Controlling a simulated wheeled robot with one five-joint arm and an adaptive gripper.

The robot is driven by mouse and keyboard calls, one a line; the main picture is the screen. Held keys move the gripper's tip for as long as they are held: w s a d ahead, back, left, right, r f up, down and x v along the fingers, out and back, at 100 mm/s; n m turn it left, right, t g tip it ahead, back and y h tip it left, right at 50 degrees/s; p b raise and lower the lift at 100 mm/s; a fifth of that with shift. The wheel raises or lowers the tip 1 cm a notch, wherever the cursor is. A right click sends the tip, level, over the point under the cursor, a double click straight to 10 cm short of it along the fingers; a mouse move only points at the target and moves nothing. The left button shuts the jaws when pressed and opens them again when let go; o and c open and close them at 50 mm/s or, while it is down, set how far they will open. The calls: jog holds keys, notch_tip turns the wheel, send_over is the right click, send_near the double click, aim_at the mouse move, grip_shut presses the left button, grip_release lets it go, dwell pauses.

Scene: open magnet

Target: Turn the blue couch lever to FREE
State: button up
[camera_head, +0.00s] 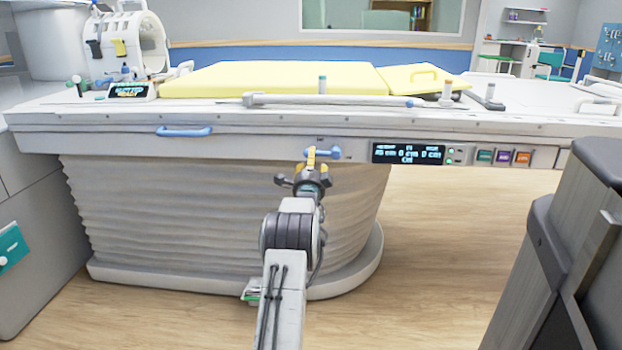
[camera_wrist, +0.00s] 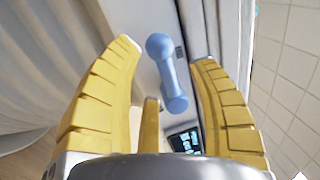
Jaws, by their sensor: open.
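The blue couch lever (camera_head: 329,154) is a short bar with rounded ends on the couch's front panel, left of the dark display. In the wrist view the lever (camera_wrist: 168,75) lies between the fingertips and runs lengthwise, slightly tilted. My gripper (camera_head: 311,160) is at the lever's left end in the head view. In the wrist view my gripper (camera_wrist: 168,50) is open, its yellow fingers on either side of the lever with gaps showing. The small labels by the lever are too small to read.
A longer blue handle (camera_head: 184,131) is on the couch edge to the left. The lit display (camera_head: 408,153) and coloured buttons (camera_head: 503,156) are to the right. The couch (camera_head: 250,150) carries a yellow pad (camera_head: 270,78) on top. Wooden floor (camera_head: 450,240) is open at the front right.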

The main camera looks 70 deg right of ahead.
jog(key=v, duration=0.7)
jog(key=shift+s+a, duration=0.15)
jog(key=shift+a, duration=0.05)
dwell(0.8)
